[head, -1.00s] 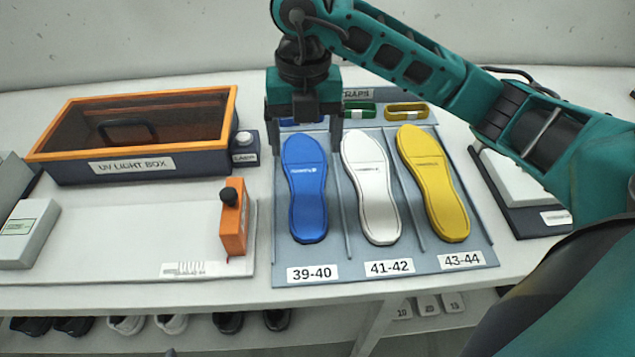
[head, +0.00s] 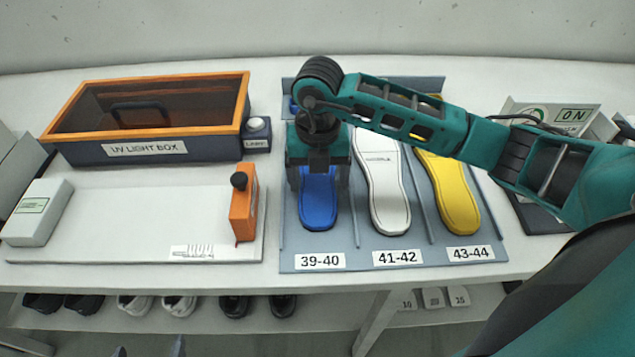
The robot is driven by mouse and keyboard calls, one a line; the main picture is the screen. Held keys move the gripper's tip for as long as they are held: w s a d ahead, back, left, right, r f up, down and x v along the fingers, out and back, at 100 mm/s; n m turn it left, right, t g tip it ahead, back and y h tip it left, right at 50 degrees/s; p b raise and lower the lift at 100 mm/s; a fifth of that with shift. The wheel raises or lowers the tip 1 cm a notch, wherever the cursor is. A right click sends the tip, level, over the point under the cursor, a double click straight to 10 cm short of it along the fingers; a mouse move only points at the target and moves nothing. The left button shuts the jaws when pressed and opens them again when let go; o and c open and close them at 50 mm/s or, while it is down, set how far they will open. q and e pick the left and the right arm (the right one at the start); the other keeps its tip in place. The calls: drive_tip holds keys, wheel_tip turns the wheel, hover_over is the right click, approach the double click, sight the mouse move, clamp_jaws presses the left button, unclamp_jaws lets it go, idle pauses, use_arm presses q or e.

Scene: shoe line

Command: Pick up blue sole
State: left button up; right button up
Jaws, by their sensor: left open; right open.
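The blue sole (head: 319,208) lies in the left slot of the grey tray (head: 365,258), above the 39-40 label. Its upper part is hidden under my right gripper (head: 319,186), which points down over it. That gripper is open, with one finger at each side of the sole. I cannot tell whether the fingers touch it. Two grey tips at the bottom edge look like my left gripper (head: 149,350), open and empty, well away from the sole.
A white sole (head: 384,190) and a yellow sole (head: 452,200) lie to the right in the same tray. The UV light box (head: 145,150) and an orange block (head: 243,208) stand to the left. Shoes (head: 180,305) sit on the shelf below.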

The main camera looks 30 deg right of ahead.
sight(318, 182)
drive_tip(key=shift+f, duration=0.1)
drive_tip(key=shift+c, duration=0.2)
drive_tip(key=c, duration=1)
drive_tip(key=shift+o, duration=0.2)
wheel_tip(318, 182, up, 20)
drive_tip(key=shift+p, duration=0.45)
